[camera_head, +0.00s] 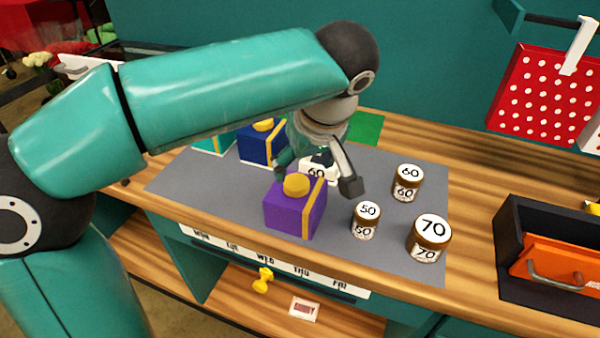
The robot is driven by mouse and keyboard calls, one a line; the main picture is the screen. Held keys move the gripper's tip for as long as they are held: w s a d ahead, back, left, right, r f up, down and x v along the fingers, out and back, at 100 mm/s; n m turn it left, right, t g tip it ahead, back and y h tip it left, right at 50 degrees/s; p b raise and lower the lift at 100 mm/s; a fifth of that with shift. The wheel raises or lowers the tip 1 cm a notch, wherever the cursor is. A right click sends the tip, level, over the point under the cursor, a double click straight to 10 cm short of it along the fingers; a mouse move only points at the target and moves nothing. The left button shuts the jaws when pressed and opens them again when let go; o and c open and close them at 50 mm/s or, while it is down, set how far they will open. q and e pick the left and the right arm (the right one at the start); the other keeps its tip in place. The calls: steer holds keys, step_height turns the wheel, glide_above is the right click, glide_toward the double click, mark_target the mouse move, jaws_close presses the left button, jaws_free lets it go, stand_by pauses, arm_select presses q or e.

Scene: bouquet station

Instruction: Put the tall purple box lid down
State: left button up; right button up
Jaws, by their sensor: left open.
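The purple box (290,216) stands upright on the grey mat, with a yellow band and a round yellow knob (296,185) on top. I cannot make out a seam between its lid and body. My left gripper (318,174) is open and hangs just behind and above the purple box, apart from the knob as far as I can see. Its near finger reaches down to the right of the box, and its other finger is partly hidden. My right gripper is out of view.
A blue box (260,146) and a teal box (213,142) stand behind on the left. Jars marked 50 (366,220), 60 (408,182) and 70 (429,238) stand to the right. A black tray (510,225) holds an orange piece. The mat's front left is clear.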

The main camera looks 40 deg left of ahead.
arm_select(q)
steer(key=v, duration=0.5)
steer(key=shift+r+p, duration=0.15)
steer(key=shift+p, duration=0.15)
steer(key=shift+s, duration=0.1)
